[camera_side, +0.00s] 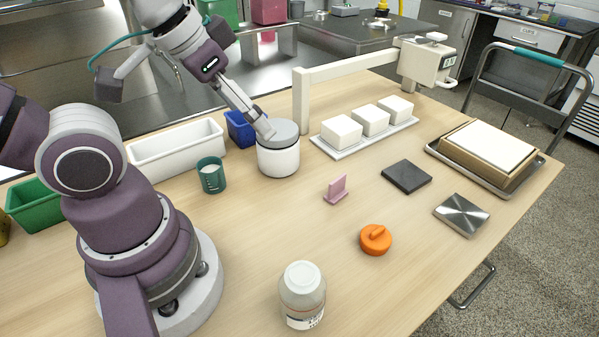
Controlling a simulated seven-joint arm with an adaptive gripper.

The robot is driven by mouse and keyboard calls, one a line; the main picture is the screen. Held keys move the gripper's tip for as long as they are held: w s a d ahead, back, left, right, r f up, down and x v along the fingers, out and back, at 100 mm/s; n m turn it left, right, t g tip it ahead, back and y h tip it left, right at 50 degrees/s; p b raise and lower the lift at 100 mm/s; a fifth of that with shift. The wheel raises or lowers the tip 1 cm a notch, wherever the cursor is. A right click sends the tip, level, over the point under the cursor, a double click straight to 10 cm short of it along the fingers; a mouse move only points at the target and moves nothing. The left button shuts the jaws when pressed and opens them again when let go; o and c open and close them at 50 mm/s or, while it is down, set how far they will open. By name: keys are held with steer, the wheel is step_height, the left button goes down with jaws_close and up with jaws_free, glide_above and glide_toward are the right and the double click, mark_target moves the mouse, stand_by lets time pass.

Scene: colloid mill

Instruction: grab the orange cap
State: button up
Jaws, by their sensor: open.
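The orange cap (375,240) lies flat on the wooden table, with a raised grip ridge on its top. It is fully visible and nothing touches it. My gripper (265,128) is up and to the left of the cap, well apart from it. Its fingers point down at the grey lid of a white round container (279,158). I cannot tell whether the fingertips touch that lid. The gripper is open and I see nothing held in it.
A pink piece (337,189), a black plate (406,176) and a metal plate (462,214) lie around the cap. A white-capped jar (302,294) stands in front. White blocks sit on a tray (346,152) behind. A teal cup (212,177) stands left. The table around the cap is clear.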

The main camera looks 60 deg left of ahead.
steer(key=m+g, duration=0.6)
steer(key=m, duration=1.2)
glide_above(378, 229)
steer(key=f, duration=1)
steer(key=shift+w+f, duration=0.2)
steer(key=shift+w, duration=0.05)
steer(key=f, duration=1)
steer(key=shift+s+f, duration=0.2)
steer(key=shift+s, duration=0.05)
steer(key=c, duration=1.1)
